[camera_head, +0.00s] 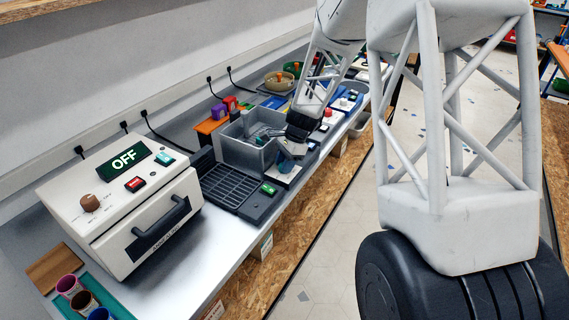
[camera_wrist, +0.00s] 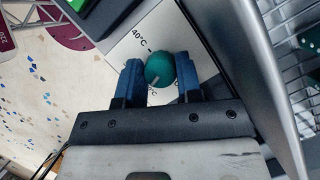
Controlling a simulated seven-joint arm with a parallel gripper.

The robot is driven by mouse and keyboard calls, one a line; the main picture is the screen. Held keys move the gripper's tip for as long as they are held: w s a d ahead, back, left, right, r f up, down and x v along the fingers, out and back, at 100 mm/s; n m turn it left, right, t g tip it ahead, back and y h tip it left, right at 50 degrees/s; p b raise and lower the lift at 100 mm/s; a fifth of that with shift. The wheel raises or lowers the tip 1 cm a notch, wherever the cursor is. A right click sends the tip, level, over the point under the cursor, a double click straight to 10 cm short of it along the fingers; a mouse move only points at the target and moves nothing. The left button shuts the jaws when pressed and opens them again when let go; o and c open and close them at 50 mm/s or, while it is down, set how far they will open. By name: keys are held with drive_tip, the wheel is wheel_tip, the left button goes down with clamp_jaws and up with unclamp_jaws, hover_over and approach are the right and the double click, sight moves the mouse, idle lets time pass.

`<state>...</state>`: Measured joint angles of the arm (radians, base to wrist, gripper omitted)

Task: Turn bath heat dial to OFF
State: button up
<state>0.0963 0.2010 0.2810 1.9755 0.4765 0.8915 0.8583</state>
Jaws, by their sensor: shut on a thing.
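The bath heat dial (camera_wrist: 160,66) is a round teal knob on a white panel (camera_wrist: 128,48) in the wrist view. A pale pointer mark on it points down and left. A "40°C" label is at its upper left, and another temperature label below it is partly hidden. My gripper (camera_wrist: 159,76) has its two blue fingers on either side of the dial and is shut on it. In the head view my gripper (camera_head: 288,150) is at the front of the grey bath (camera_head: 240,155), where the arm hides the dial.
A white machine (camera_head: 135,200) with an "OFF" display, brown knob and dark handle stands at the left. A black grated tray (camera_head: 232,186) lies between it and the bath. Coloured cups (camera_head: 70,286) stand at the front left. The bath's grey wall (camera_wrist: 262,70) rises close beside my gripper.

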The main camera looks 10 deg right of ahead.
drive_tip(key=n+g, duration=0.1)
drive_tip(key=n, duration=0.2)
drive_tip(key=n+g+h, duration=0.1)
drive_tip(key=n, duration=0.1)
drive_tip(key=shift+w+n, duration=0.1)
drive_tip(key=shift+n, duration=0.3)
drive_tip(key=o, duration=0.9)
drive_tip(key=shift+r, duration=0.15)
drive_tip(key=shift+v, duration=3.8)
drive_tip(key=shift+o, duration=0.2)
drive_tip(key=shift+a, duration=0.1)
